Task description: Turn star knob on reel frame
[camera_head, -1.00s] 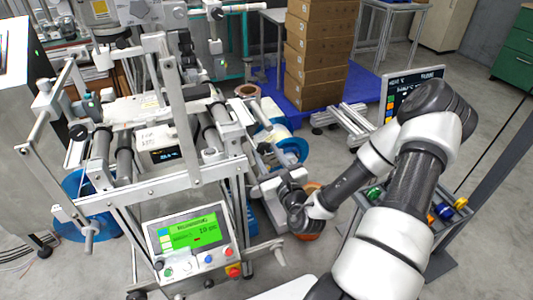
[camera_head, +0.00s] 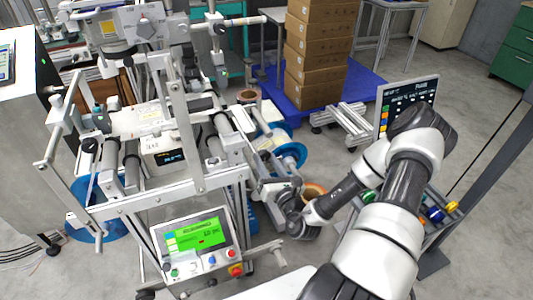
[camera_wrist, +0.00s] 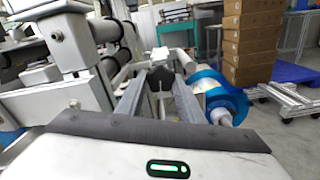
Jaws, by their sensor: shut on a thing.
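The reel frame (camera_head: 160,195) is a metal stand with rollers and a green-screened control panel, at the left in the head view. In the wrist view, a black star knob (camera_wrist: 160,82) sits between the two grey fingers of my gripper (camera_wrist: 160,75), at the frame's side. The fingers are shut on the knob, one on each side. In the head view my gripper (camera_head: 268,187) reaches the right side of the frame from the right. There the knob is too small and covered to make out.
A blue reel (camera_head: 290,155) stands close behind my gripper; it also shows in the wrist view (camera_wrist: 222,97). Stacked cartons (camera_head: 320,50) stand on a blue pallet at the back. A rack with a dark screen (camera_head: 408,100) is at the right. Open floor lies in between.

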